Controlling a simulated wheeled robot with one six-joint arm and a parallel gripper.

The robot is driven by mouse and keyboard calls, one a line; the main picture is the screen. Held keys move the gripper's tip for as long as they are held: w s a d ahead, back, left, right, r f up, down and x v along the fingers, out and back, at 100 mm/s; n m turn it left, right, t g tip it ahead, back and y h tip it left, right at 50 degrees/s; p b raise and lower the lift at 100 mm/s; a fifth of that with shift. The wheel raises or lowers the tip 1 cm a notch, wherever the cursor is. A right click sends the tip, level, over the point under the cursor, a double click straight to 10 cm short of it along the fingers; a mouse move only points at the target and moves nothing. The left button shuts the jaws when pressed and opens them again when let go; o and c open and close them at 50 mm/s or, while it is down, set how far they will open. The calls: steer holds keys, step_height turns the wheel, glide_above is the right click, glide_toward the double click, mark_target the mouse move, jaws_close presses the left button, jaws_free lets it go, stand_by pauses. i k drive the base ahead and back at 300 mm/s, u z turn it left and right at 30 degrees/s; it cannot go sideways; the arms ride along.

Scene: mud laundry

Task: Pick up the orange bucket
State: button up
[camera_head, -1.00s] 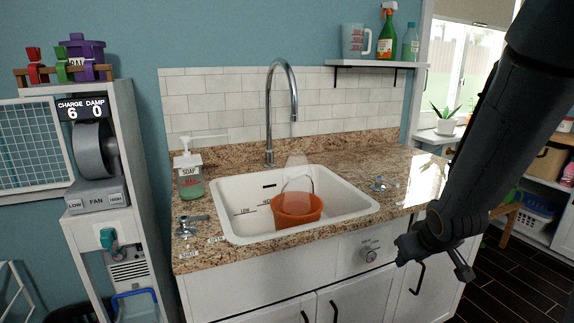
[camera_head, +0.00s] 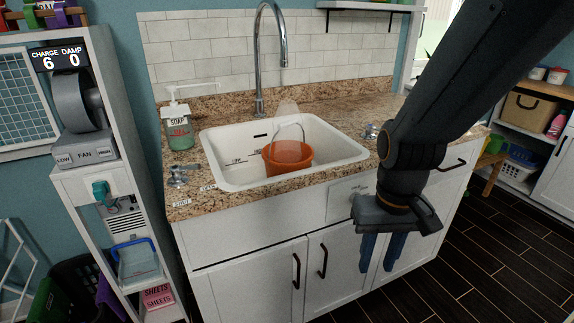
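The orange bucket (camera_head: 287,158) stands upright in the white sink (camera_head: 222,150), with its thin handle raised above the rim. A pale translucent cone shape shows just above and behind it. My gripper (camera_head: 382,262) hangs to the right of the bucket, in front of the cabinet doors and lower than the counter top in the picture. Its two blue-grey fingers point down and stand apart, with nothing between them.
A tall faucet (camera_head: 258,62) rises behind the sink. A soap dispenser (camera_head: 178,124) and a tap handle (camera_head: 178,175) stand on the granite counter at left, and another tap handle (camera_head: 371,131) is at right. The dark wooden floor (camera_head: 490,250) at right is clear.

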mark_target(286, 155)
steer(key=k, duration=0.55)
steer(key=i, duration=1)
steer(key=u, duration=0.7)
